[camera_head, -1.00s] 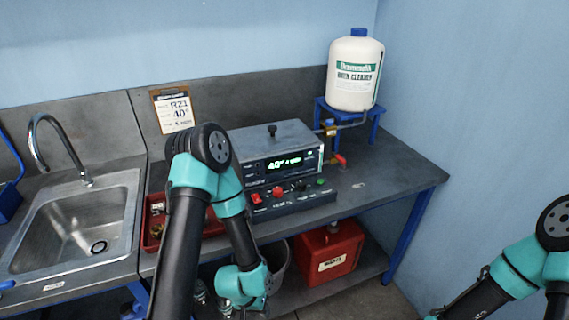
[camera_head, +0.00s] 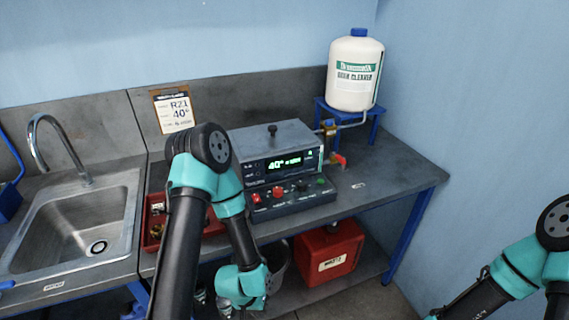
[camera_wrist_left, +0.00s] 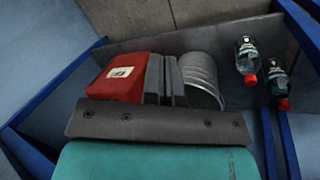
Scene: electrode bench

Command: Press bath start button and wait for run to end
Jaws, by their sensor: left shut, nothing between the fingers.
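The bath unit (camera_head: 270,138) stands on the bench with its lid closed and a lit green display (camera_head: 285,163) that seems to read 40°. Its front control panel (camera_head: 295,203) carries a red switch, a red knob or button (camera_head: 278,191) and a small green button (camera_head: 321,181). My left arm crosses in front of the bench. My left gripper is low, below the bench top; its shut, empty fingers (camera_wrist_left: 165,78) show in the left wrist view, with no contact on the panel. My right arm is at the lower right; its gripper is out of frame.
A white cleaner jug (camera_head: 354,78) stands on a blue stand (camera_head: 374,122), with a red-handled valve (camera_head: 338,160) below. A sink (camera_head: 75,230) is at left, a red tray (camera_head: 154,231) beside my arm. A red can (camera_head: 330,250) and grey bucket (camera_wrist_left: 203,78) are on the lower shelf.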

